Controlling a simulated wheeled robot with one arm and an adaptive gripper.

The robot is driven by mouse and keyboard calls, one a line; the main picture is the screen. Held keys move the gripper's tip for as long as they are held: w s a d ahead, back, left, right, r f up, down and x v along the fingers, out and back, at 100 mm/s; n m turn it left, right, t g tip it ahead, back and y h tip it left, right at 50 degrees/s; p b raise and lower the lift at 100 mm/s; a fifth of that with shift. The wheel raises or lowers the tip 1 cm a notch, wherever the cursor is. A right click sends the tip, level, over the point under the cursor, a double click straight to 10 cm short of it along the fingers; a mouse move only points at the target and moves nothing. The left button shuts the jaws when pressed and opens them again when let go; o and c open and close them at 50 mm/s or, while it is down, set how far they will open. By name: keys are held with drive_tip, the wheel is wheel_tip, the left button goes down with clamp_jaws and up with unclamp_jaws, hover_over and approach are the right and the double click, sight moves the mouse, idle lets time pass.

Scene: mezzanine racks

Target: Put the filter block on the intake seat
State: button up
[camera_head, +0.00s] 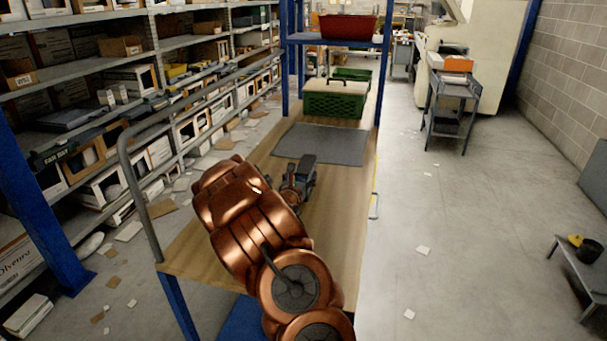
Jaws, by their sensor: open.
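My copper-coloured arm reaches over a wooden bench top (346,215). My gripper (304,168), dark grey and small in the view, is open just above the bench at the near edge of a flat grey mat (345,146). The arm hides part of the bench around it. I cannot make out for certain a filter block or an intake seat. A green crate (335,106) stands on the bench beyond the mat, with something pale showing at its top; I cannot tell what that is.
A second green crate (352,74) stands behind the first. A red bin (348,27) sits on the blue upper shelf. Blue posts and a grey rail (131,180) border the bench. Left are stocked racks; right are open floor (420,230), a grey cart (452,92) and a low stand (580,262).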

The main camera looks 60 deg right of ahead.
drive_tip(key=shift+b+v, duration=0.95)
drive_tip(key=shift+v, duration=3.25)
